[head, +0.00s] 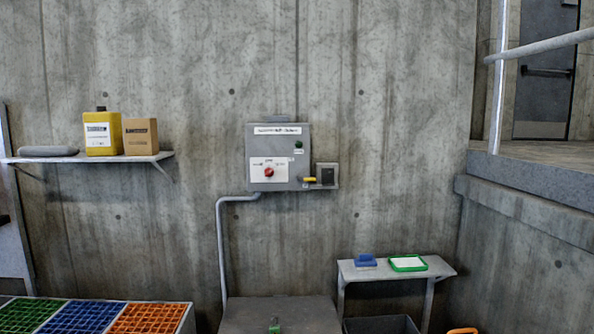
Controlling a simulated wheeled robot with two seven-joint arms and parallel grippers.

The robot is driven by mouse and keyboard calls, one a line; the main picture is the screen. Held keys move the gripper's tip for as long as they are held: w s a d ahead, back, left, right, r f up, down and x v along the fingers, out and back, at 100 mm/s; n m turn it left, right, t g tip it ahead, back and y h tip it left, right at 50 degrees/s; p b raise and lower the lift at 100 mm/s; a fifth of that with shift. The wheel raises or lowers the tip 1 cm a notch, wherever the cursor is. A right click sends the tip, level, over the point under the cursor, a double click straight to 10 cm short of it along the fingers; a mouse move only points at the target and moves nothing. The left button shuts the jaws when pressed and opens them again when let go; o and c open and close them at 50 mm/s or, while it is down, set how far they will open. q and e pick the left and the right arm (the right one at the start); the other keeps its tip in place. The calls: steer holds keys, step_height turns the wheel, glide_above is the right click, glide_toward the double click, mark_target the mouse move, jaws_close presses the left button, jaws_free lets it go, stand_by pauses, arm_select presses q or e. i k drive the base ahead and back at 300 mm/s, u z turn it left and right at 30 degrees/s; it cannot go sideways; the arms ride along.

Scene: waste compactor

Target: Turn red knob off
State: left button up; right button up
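The red knob (268,172) sits on a white plate on the front of a grey control box (277,146), which is fixed to the concrete wall near the middle of the head view. The knob is small in the picture, and I cannot read its exact setting. A green button (299,145) and a yellow handle (309,180) are on the right side of the box. Neither of my grippers shows in the head view.
A wall shelf (60,159) at left holds a yellow canister (101,134) and a cardboard box (141,137). Below the control box is a grey surface (300,315). A small table (440,268) stands at right, and coloured crates (150,318) at lower left.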

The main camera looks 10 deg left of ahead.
mark_target(269, 172)
steer(key=u, duration=0.5)
steer(key=i, duration=1.8)
steer(key=u, duration=0.9)
